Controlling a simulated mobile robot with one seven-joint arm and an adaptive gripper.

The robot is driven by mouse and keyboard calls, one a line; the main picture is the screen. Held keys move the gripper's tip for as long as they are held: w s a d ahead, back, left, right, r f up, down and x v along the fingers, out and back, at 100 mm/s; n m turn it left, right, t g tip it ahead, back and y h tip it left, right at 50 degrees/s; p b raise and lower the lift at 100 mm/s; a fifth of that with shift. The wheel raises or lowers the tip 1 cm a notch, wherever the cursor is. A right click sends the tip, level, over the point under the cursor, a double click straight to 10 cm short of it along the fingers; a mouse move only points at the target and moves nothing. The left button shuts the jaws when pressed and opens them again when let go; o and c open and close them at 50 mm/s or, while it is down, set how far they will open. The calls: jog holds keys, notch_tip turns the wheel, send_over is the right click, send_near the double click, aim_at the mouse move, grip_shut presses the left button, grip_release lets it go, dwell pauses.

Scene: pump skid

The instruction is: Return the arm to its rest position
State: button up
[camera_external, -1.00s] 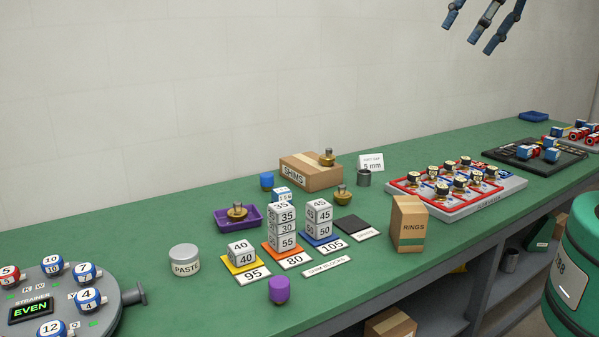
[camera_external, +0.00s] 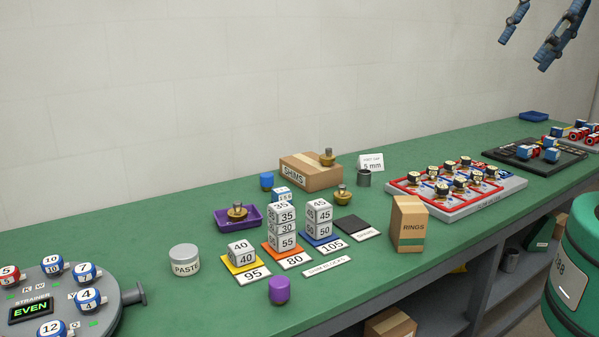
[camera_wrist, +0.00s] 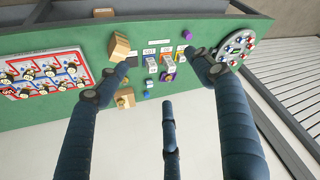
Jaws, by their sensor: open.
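My gripper (camera_external: 540,35) hangs high at the top right of the external view, well above the bench. Its dark blue fingers are spread with nothing between them, and the rest of my arm is out of that picture. In the wrist view, my gripper (camera_wrist: 155,85) shows three fingers apart, with the bench in the distance beyond them. No finger touches anything.
The green bench (camera_external: 130,240) runs along a pale wall. It carries stacked number blocks (camera_external: 282,228), a SHIMS box (camera_external: 310,172), a RINGS box (camera_external: 408,224), a red-edged tray (camera_external: 415,195) and a round strainer (camera_external: 60,295). A green drum (camera_external: 575,270) stands front right. The air around my gripper is clear.

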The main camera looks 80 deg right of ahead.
notch_tip(320, 180, down, 5)
jog(key=b, duration=0.5)
